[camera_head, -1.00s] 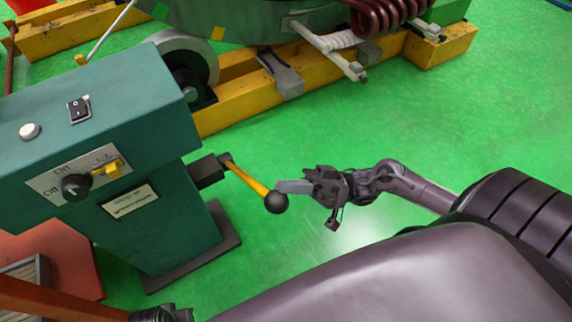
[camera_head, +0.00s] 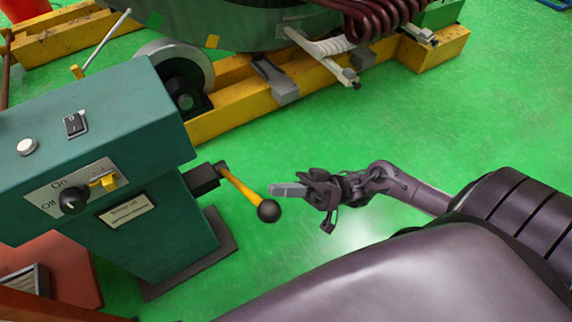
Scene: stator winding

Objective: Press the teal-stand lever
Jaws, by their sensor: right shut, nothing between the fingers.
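The teal stand (camera_head: 150,240) is at the left, with a control panel on its front. Its lever (camera_head: 240,187) has a yellow shaft and a black ball knob (camera_head: 269,211). The lever comes out of a dark bracket on the stand's right side and slopes down to the right. My right gripper (camera_head: 275,189) is shut and empty. In the picture its fingertips are just above and right of the knob, with a thin strip of green floor between them. I cannot tell the depth gap. My left gripper is not in view.
A black rocker switch (camera_head: 75,125) is on the stand's top. Behind are a yellow beam (camera_head: 235,112) and a large green machine with dark red coils (camera_head: 385,15). Green floor is clear at the right.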

